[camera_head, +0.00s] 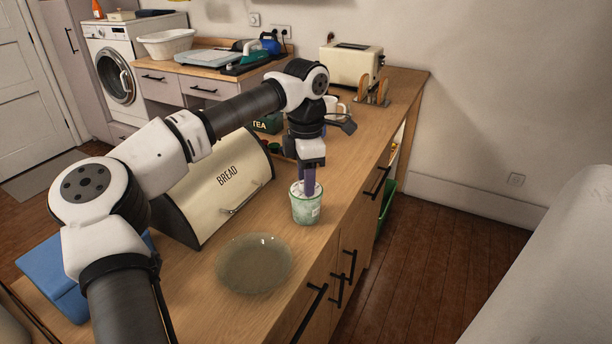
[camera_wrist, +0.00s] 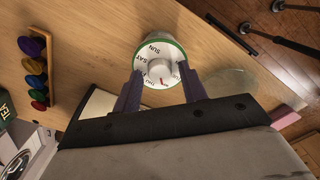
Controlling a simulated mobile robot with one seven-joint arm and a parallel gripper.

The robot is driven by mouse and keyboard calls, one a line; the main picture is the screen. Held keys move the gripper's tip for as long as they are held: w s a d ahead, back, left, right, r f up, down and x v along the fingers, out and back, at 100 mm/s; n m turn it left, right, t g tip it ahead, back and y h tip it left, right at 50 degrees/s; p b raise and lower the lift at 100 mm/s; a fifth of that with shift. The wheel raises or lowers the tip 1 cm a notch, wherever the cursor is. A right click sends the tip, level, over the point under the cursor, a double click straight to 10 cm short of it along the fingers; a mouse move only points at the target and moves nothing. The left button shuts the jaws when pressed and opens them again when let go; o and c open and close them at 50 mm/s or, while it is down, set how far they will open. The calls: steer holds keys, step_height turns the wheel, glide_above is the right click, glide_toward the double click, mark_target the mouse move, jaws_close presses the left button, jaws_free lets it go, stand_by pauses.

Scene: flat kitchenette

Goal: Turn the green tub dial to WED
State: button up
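The green tub (camera_head: 306,208) stands upright on the wooden counter, pale green with a white label. In the wrist view its white dial lid (camera_wrist: 158,50) has a green rim, a raised round knob (camera_wrist: 160,69) in the middle and day names around it. SUN and SAT are readable; the lettering further round is small. A small red mark shows near the knob, on the side towards my gripper. My gripper (camera_wrist: 160,88) is open, with one purple finger on each side of the lid's near part. In the head view the fingers (camera_head: 308,182) point down at the tub's top.
A glass plate (camera_head: 254,264) lies in front of the tub, and a bread bin (camera_head: 222,186) stands to its left. Behind are a toaster (camera_head: 351,64), a green TEA tin (camera_head: 268,123) and a rack of coloured capsules (camera_wrist: 36,68). The counter's front edge is close on the right.

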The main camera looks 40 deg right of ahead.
steer(key=shift+o, duration=0.3)
step_height(320, 180, up, 14)
steer(key=shift+b, duration=0.45)
steer(key=shift+f, duration=0.15)
stand_by(0.3)
